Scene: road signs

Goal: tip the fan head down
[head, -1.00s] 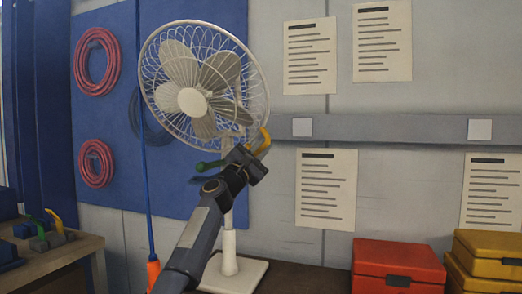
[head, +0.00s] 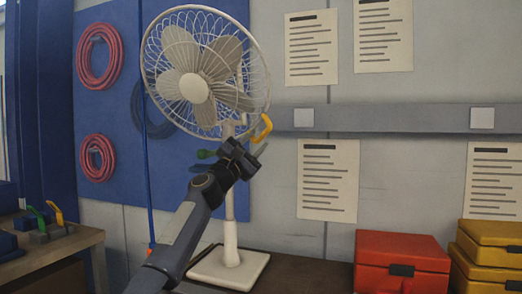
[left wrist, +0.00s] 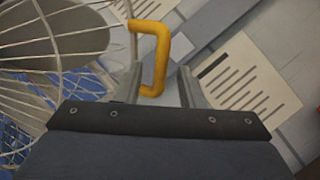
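A cream standing fan has a round wire-caged head (head: 205,72) facing forward and left, on a pole above a square base (head: 228,268). A yellow handle (head: 265,128) sticks out at the head's lower right. A green knob (head: 206,154) shows left of the pole. My left gripper (head: 258,149) is just below the handle, in front of the pole. In the left wrist view the gripper (left wrist: 158,90) is open, and the yellow handle (left wrist: 163,58) shows between and beyond its fingertips, with no grip on it. My right gripper is not in view.
A red case (head: 402,262) and yellow cases (head: 490,250) sit at the right. A bench (head: 50,250) with small clamps is at the left. A blue panel with red hose coils (head: 97,55) and papers (head: 328,180) are on the wall behind.

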